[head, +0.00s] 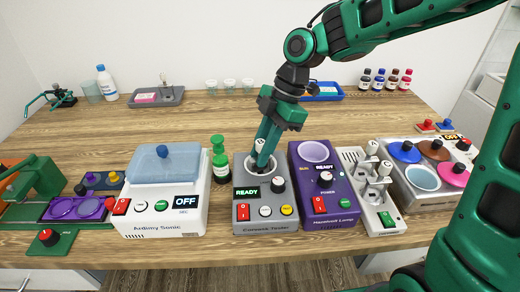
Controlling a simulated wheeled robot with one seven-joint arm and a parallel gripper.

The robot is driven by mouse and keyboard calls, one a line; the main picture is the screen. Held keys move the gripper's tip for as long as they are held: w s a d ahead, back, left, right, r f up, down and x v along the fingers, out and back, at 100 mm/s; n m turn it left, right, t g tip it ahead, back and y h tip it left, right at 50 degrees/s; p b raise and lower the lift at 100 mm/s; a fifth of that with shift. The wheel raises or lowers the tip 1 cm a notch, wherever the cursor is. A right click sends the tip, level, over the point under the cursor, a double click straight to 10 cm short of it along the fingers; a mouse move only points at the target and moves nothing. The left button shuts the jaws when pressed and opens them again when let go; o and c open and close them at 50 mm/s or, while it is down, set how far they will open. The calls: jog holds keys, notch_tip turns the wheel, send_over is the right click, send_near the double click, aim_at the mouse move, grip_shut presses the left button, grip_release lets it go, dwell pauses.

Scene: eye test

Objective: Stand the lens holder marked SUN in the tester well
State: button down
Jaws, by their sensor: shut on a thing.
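The grey tester (247,214) stands at the front middle of the table, with READY on its display. Its round well (272,164) is in its top. My gripper (261,157) points down at the well and is shut on a small lens holder (260,146) with a pale top. The fingers hide most of the holder. I cannot read a SUN mark on it, nor tell whether its foot is in the well or just above it. Similar pale-topped pieces show in the white rack (352,154) on the right.
The purple Hazebuilt Lamp (310,185) stands close right of the tester. A green bottle (220,160) and the white Ardimy Sonic box (180,205) stand left. A tray (428,200) with coloured knobs is far right. The table behind is mostly clear.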

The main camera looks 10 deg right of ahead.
aim_at(257, 143)
jog(key=shift+f, duration=0.2)
dwell(0.6)
jog(key=c, duration=1.2)
grip_release()
jog(key=shift+r, duration=3)
